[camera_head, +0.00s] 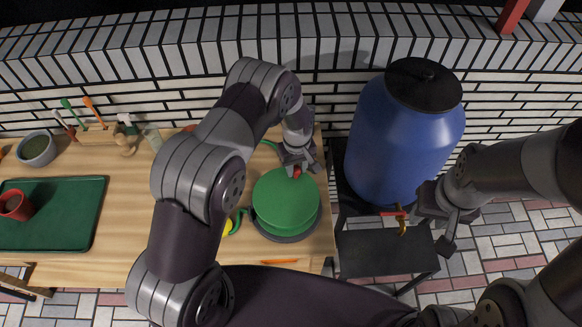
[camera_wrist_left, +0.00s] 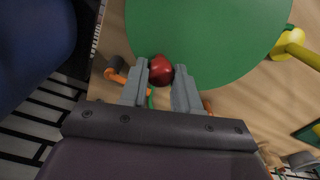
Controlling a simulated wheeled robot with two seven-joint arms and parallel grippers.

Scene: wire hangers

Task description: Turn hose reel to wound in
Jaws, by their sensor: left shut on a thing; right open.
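The hose reel (camera_head: 285,200) is a round green disc on a dark grey base, lying on the wooden table near its right end. Its green face also fills the top of the left wrist view (camera_wrist_left: 215,40). A red knob (camera_wrist_left: 160,68) sits near the disc's edge; in the head view (camera_head: 296,171) it is mostly hidden by the gripper. My left gripper (camera_wrist_left: 160,82) is shut on the red knob, a finger on each side. My right gripper (camera_head: 434,222) is open and empty, off the table near the blue barrel's tap.
A blue barrel (camera_head: 400,140) with a black lid and a red-handled tap (camera_head: 398,215) stands right of the wooden table (camera_head: 120,220). A green tray (camera_head: 60,225) holds a red mug (camera_head: 16,205). A grey pot (camera_head: 37,148) and small tools stand at the back left. A yellow nozzle (camera_wrist_left: 290,42) lies beside the reel.

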